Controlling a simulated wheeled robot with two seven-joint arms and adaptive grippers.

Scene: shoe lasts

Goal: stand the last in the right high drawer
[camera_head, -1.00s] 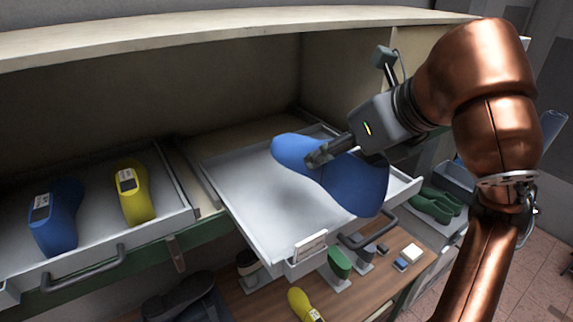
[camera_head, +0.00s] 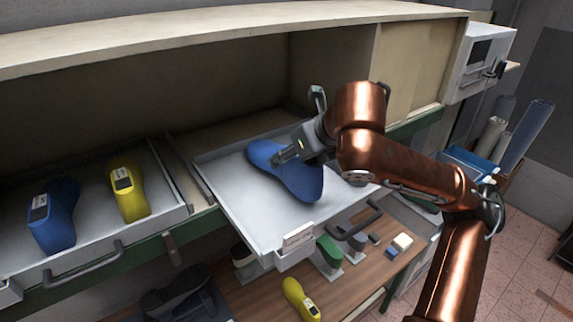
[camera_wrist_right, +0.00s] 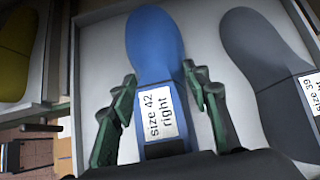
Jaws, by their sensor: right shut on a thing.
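The blue last (camera_head: 305,184) is inside the open right high drawer (camera_head: 236,190), sole down and roughly level. I cannot tell whether it touches the drawer floor. In the right wrist view the blue last (camera_wrist_right: 155,45) carries a label reading "size 42 right". My right gripper (camera_head: 284,156) is shut on it, with a finger on each side of its labelled end (camera_wrist_right: 160,90). A grey last (camera_wrist_right: 260,75) with a "size 39" label stands just right of it in the right wrist view; my arm seems to hide it in the head view. My left gripper is not in view.
The open left drawer (camera_head: 100,228) holds another blue last (camera_head: 53,215) and a yellow last (camera_head: 127,190). Below, a wooden worktop (camera_head: 260,298) holds a yellow last (camera_head: 300,298) and several small items. The cabinet's top board (camera_head: 230,32) overhangs the drawers. Bare floor shows left of the held last.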

